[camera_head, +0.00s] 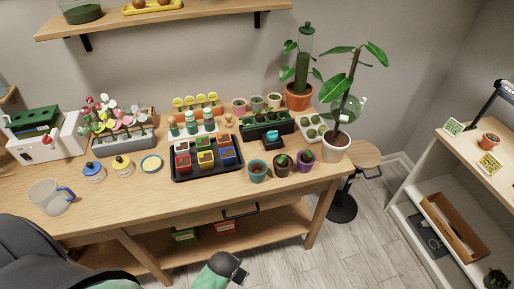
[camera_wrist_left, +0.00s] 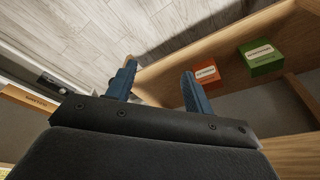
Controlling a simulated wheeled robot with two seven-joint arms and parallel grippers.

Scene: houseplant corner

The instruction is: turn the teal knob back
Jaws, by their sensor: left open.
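The teal knob (camera_head: 272,134) sits on a small dark box (camera_head: 271,143) on the wooden table, behind the teal pot and right of the black tray. Its angle is too small to read. My left gripper (camera_wrist_left: 158,72) is open and empty in the left wrist view, its two blue fingers apart over the floor and the lower shelf. In the head view, what looks like the end of my left arm shows at the bottom, below the table's front edge and well apart from the knob. The fingers are hard to make out there. My right gripper is not in view.
A teal pot (camera_head: 257,171) and other small pots stand at the table's front right. A black tray (camera_head: 206,177) of colored pots lies left of the knob, a black planter (camera_head: 266,125) behind it. A tall plant in a white pot (camera_head: 335,147) stands at the right.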

